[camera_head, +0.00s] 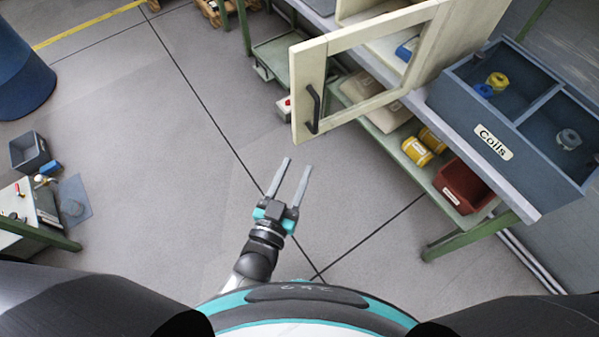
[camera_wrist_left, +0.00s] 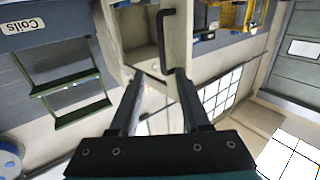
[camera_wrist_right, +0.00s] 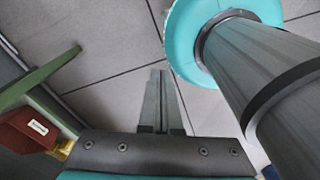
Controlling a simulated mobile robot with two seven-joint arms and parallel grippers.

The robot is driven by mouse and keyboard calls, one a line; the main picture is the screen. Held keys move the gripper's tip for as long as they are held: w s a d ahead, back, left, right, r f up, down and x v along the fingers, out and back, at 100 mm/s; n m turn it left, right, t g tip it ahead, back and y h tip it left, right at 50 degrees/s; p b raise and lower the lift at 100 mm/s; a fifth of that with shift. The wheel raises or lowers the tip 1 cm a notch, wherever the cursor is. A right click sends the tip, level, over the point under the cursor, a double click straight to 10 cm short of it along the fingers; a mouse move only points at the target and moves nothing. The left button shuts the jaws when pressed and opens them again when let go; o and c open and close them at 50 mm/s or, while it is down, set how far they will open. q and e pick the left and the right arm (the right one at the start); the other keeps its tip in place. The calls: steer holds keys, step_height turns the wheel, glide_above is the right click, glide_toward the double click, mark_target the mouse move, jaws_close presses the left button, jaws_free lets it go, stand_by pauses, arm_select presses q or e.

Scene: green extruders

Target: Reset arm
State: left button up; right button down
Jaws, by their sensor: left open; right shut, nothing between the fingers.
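My left gripper (camera_head: 297,164) is open and empty over the grey floor in the head view, with its two fingers parallel and apart. It points up the picture toward the cream cabinet door (camera_head: 302,92) and does not touch it. In the left wrist view the open fingers (camera_wrist_left: 158,76) frame the area below the door's black handle (camera_wrist_left: 161,38). My right gripper is not seen in the head view. In the right wrist view its fingers (camera_wrist_right: 161,74) are shut together, with nothing between them, above the floor.
The cream cabinet's door stands open over a green-framed bench. A blue "Coils" bin (camera_head: 471,128) holds several spools. Below are yellow spools (camera_head: 416,152) and a red bin (camera_head: 464,187), also in the right wrist view (camera_wrist_right: 28,130). A small table (camera_head: 22,222) stands at left. The central floor is clear.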

arm_select(q)
steer(key=shift+s+a, duration=0.1)
arm_select(e)
steer(key=shift+w+a, duration=0.2)
steer(key=shift+w, duration=0.25)
arm_select(q)
steer(key=shift+f, duration=0.15)
steer(key=s+a+f+g+y+b, duration=0.1)
steer(key=s+a+f+g+b, duration=0.4)
steer(key=f, duration=0.7)
steer(key=s+a+f+g+y+b, duration=0.1)
steer(key=s+a+f+g, duration=0.15)
steer(key=s+f, duration=0.7)
steer(key=s+a+f+g+y+b, duration=0.2)
steer(key=s+a+f+g+b, duration=0.15)
steer(key=f, duration=1.15)
steer(key=s+a+f+n+g+y+b, duration=0.1)
steer(key=s+a+f+g, duration=0.4)
steer(key=s, duration=0.7)
step_height(320, 180, down, 2)
steer(key=shift+f+b, duration=0.1)
steer(key=shift+b, duration=0.65)
arm_select(e)
step_height(320, 180, down, 12)
steer(key=shift+s+d, duration=0.15)
steer(key=shift+s, duration=0.25)
